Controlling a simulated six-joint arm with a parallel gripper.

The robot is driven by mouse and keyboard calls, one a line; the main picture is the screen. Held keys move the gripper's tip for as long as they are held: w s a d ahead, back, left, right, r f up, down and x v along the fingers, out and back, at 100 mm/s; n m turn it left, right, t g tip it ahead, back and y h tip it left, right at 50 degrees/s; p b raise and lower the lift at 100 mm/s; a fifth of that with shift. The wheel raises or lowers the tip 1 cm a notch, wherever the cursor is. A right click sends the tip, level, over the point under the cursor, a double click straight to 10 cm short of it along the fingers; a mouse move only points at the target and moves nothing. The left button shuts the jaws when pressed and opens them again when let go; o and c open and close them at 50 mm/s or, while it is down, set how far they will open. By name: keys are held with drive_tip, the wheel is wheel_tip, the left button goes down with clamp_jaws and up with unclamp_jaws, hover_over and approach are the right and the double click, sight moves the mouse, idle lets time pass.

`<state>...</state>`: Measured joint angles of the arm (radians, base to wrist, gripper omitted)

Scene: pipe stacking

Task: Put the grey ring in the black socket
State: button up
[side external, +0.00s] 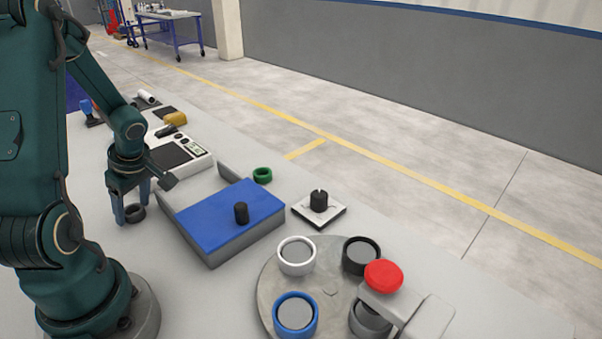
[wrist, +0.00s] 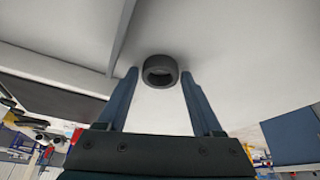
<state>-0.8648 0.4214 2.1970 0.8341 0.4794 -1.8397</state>
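The grey ring (side external: 135,213) lies on the table at the left in the side view. It is dark grey and also shows in the wrist view (wrist: 160,65). My gripper (side external: 131,209) points down over it. In the wrist view, the open fingers (wrist: 160,74) stand one on each side of the ring, with a small gap on both sides. The black socket (side external: 351,266) is a round black cup with a grey inside, at the back right of the round turntable (side external: 330,290). Nothing is seen in it.
The turntable also carries white (side external: 297,268), blue (side external: 296,327) and grey (side external: 368,320) sockets. A red round button (side external: 383,276) on a grey arm overhangs it. A blue-topped box (side external: 215,220) with a black knob, a green ring (side external: 262,175) and a white device (side external: 197,163) stand between.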

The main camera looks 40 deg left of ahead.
drive_tip(key=shift+r, duration=0.15)
drive_tip(key=v, duration=1.2)
drive_tip(key=w+d+r+m+t, duration=0.2)
drive_tip(key=w+d+m+t, duration=0.1)
drive_tip(key=d+m, duration=0.7)
drive_tip(key=shift+w+r+t+h, duration=0.25)
drive_tip(key=shift+t+h, duration=0.15)
drive_tip(key=shift+t, duration=0.1)
drive_tip(key=shift+o, duration=0.3)
drive_tip(key=s+d+r+m+t+h, duration=0.1)
drive_tip(key=d+m+t+h, duration=0.2)
drive_tip(key=d+m, duration=0.8)
drive_tip(key=shift+s+r+m, duration=0.2)
drive_tip(key=shift+s+m, duration=0.2)
drive_tip(key=shift+m, duration=0.4)
drive_tip(key=shift+d, duration=0.1)
